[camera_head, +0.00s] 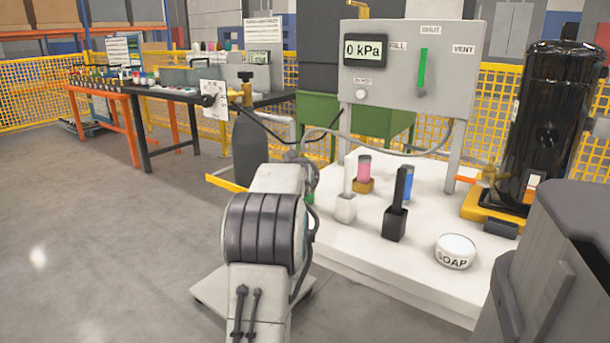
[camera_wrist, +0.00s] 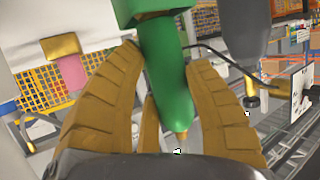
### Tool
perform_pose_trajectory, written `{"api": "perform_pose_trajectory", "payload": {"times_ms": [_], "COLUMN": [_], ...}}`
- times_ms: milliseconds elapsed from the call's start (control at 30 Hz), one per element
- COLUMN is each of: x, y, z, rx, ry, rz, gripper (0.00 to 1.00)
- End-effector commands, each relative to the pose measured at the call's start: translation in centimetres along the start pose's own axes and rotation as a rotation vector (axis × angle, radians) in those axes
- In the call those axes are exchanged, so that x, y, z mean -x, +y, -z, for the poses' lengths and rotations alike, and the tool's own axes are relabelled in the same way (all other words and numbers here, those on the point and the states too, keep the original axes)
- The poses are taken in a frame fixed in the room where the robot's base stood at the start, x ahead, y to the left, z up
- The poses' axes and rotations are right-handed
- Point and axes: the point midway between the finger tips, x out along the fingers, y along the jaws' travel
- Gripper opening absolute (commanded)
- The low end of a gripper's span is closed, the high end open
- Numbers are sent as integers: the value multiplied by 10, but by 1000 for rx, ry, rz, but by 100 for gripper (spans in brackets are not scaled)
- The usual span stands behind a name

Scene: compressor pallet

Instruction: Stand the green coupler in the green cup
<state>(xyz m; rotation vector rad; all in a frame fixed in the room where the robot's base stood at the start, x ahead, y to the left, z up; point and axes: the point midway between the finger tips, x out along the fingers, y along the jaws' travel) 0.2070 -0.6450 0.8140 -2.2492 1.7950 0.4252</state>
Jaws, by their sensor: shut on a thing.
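The green coupler (camera_wrist: 165,70), a green cylinder with a small brass tip, is between the tan fingers of my gripper (camera_wrist: 165,57) in the wrist view. My gripper is shut on it. The green cup (camera_wrist: 150,8) shows as a green block at the top edge of the wrist view, partly cut off. The coupler's far end meets or overlaps the cup there; I cannot tell whether it is seated inside. In the head view my arm hides the gripper and coupler, and only a green sliver (camera_head: 310,196) shows beside the arm at the white table's left edge.
On the white table (camera_head: 350,248) are a white cup (camera_head: 345,209), a black cup (camera_head: 395,224), a pink coupler (camera_head: 364,172) in a yellow cup (camera_head: 363,186), a blue piece (camera_head: 408,184) and a soap dish (camera_head: 455,252). A gauge panel (camera_head: 410,75) and black tank (camera_head: 550,120) stand behind.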

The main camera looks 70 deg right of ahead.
Motion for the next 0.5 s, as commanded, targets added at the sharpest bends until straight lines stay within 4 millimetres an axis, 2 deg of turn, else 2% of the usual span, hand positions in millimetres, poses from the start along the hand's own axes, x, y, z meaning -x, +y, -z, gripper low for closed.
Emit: {"api": "perform_pose_trajectory", "payload": {"times_ms": [167,200,500], "x": [-1,-1,-1], "y": [0,0,0], "z": [-3,-3,-3], "rx": [0,0,0], "ry": [3,3,1], "rz": [0,0,0], "gripper": [9,47,72]}}
